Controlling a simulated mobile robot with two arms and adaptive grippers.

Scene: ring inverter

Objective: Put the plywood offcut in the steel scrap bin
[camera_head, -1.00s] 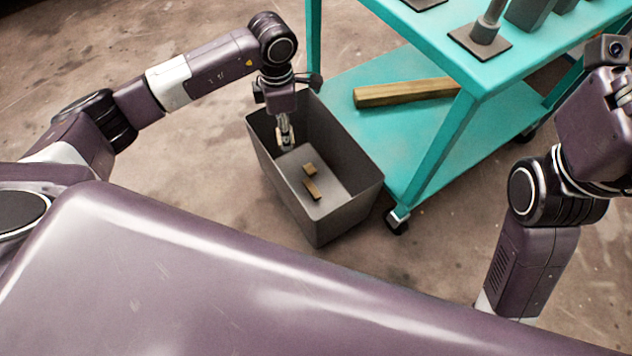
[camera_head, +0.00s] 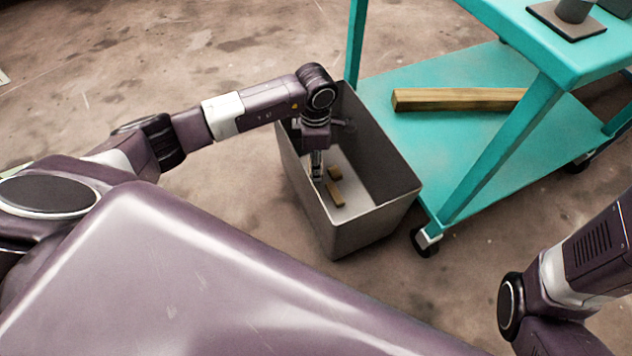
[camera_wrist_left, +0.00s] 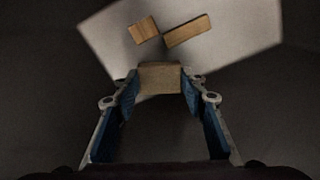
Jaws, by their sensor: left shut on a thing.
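The steel scrap bin (camera_head: 372,232) is a grey open-topped box on the floor beside the teal cart. My left gripper (camera_head: 317,172) reaches down inside it, near its left wall. In the left wrist view my left gripper (camera_wrist_left: 160,88) is shut on the plywood offcut (camera_wrist_left: 160,77), a small tan block between the blue-padded fingertips. The offcut is held above the pale bin floor (camera_wrist_left: 235,40); whether it touches the floor I cannot tell. In the head view the offcut is not clearly visible. My right gripper is out of view.
Two small wood scraps, a short one (camera_wrist_left: 144,30) and a longer one (camera_wrist_left: 187,31), lie on the bin floor. The cart's lower shelf (camera_head: 440,150) holds a long wooden beam (camera_head: 455,99). A cart caster (camera_head: 425,240) stands close to the bin's right side.

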